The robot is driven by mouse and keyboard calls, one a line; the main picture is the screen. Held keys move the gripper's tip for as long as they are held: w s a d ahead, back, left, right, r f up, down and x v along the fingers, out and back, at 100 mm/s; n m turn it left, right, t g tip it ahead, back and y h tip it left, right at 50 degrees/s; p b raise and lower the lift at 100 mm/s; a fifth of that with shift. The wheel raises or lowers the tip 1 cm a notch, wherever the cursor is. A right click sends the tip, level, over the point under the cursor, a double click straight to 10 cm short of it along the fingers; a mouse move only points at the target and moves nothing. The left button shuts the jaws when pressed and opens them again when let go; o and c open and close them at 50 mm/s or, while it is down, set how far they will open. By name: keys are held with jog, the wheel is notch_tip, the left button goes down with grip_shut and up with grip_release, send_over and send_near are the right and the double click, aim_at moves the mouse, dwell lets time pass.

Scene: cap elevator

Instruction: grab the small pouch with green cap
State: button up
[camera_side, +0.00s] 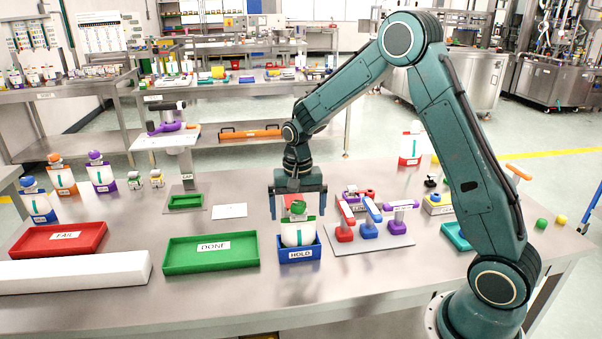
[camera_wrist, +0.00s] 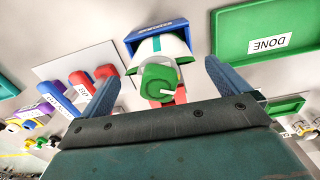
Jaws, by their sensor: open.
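A white pouch (camera_side: 297,236) with a green cap (camera_side: 298,207) stands upright in the blue HOLD tray (camera_side: 299,254). My gripper (camera_side: 297,217) is open above this tray, with one finger on each side of the pouch's upper part. In the wrist view the green cap (camera_wrist: 160,80) shows between the open fingers (camera_wrist: 161,72), apart from both. The pouch body (camera_wrist: 158,46) lies behind the cap there.
The green DONE tray (camera_side: 212,253) is left of the HOLD tray, and the red FAIL tray (camera_side: 58,239) is farther left. A grey board with red, blue and purple handled tools (camera_side: 368,222) is close on the right. A white card (camera_side: 229,211) lies behind the DONE tray.

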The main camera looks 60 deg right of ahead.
aim_at(298, 219)
jog(key=shift+f, duration=1.8)
jog(key=c, duration=1.3)
